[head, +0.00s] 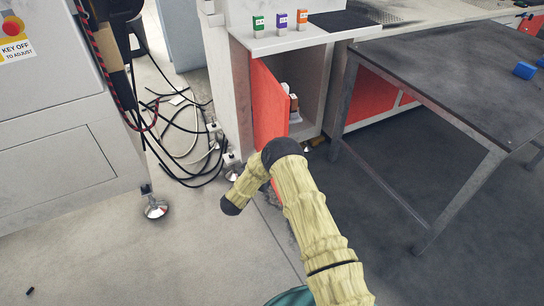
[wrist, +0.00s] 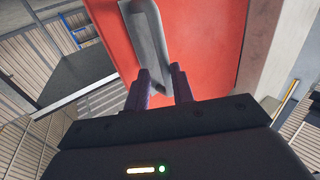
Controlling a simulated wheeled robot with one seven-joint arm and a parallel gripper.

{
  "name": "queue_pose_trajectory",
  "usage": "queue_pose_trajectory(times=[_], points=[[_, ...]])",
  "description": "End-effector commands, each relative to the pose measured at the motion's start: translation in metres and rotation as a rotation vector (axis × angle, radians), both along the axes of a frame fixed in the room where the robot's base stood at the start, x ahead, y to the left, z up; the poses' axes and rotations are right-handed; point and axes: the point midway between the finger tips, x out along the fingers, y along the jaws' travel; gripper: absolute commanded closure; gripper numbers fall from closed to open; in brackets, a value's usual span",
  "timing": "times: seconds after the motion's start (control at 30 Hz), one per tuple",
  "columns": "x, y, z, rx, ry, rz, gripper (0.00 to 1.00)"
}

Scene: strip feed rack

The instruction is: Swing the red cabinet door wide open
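The red cabinet door (head: 268,105) stands partly open in the head view, swung out toward me from the cabinet's left side. The cabinet's inside (head: 310,85) shows to its right. In the wrist view the red door panel (wrist: 212,45) fills the upper middle, with a grey bar handle (wrist: 150,40) on it. My gripper (wrist: 162,85) is at the handle's lower part, one purple finger on each side. The fingers look closed on the handle, though the contact is partly hidden. In the head view my forearm bends down at the door's lower front, and the fingers are hidden.
Green, purple and orange boxes (head: 281,20) stand on the counter above. A dark table (head: 440,75) with a blue block (head: 524,70) stands to the right. Loose cables (head: 178,130) lie left of the door. Grey floor in front is mostly clear.

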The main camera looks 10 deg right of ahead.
Motion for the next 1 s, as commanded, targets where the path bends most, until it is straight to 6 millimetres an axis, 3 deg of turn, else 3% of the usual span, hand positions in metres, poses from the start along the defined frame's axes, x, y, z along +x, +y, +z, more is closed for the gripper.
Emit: queue_pose_trajectory(times=[0.2,0.6,1.0], points=[[-0.036,0.030,0.001,-0.002,0.008,0.002,0.83],[-0.090,0.077,0.000,-0.002,0.005,0.000,0.83],[-0.097,0.083,-0.001,-0.001,0.003,-0.002,0.83]])
